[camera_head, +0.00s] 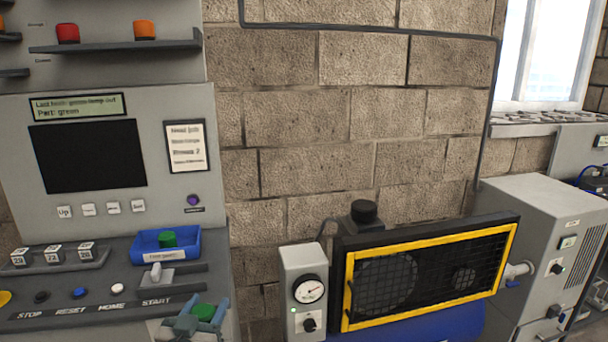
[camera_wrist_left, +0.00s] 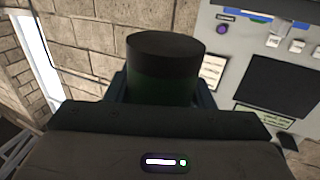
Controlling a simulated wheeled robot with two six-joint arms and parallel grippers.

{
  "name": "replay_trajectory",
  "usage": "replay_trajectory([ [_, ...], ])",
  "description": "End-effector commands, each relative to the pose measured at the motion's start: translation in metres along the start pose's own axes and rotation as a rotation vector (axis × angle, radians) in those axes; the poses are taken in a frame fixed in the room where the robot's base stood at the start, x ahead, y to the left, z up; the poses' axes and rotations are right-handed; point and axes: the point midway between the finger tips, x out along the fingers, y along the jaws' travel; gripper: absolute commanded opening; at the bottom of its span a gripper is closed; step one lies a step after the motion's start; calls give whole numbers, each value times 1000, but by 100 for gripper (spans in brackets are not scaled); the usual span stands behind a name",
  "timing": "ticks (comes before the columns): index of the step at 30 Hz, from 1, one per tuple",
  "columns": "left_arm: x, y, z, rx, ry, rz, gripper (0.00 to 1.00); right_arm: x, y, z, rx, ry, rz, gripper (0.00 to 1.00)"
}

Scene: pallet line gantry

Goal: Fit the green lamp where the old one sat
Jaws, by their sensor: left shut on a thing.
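My left gripper (camera_head: 200,318) is at the bottom of the head view, in front of the console's lower right corner. It is shut on a green lamp (camera_head: 204,311), a short cylinder held between its fingers. In the left wrist view the held lamp (camera_wrist_left: 165,72) stands up between the jaws, dark green with a blackish end. Another green lamp (camera_head: 167,239) sits in a blue tray (camera_head: 188,247) on the console. Which lamp is the old one cannot be told. An empty lamp socket cannot be made out. My right gripper is not in view.
A shelf (camera_head: 120,46) above the console screen (camera_head: 88,155) holds a red lamp (camera_head: 67,33) and an orange lamp (camera_head: 145,30). A lever (camera_head: 156,272) stands below the tray. A yellow-framed guard (camera_head: 430,275) and a gauge box (camera_head: 305,290) stand to the right.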

Motion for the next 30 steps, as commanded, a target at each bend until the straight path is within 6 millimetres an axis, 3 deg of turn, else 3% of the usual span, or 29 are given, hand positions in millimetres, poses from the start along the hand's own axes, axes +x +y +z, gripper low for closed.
replay_trajectory([
  [1, -14, 3, 15, -4, -8, -5, 24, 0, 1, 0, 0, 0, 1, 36],
  [6, -58, 9, 50, -3, -7, -34, 24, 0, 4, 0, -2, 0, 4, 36],
  [15, -124, 11, 85, -2, -4, -101, 24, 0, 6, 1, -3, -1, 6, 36],
  [21, -140, 11, 90, 1, 0, -119, 24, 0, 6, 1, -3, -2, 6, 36],
  [30, -141, 11, 91, 0, 1, -121, 24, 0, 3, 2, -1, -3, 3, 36],
])
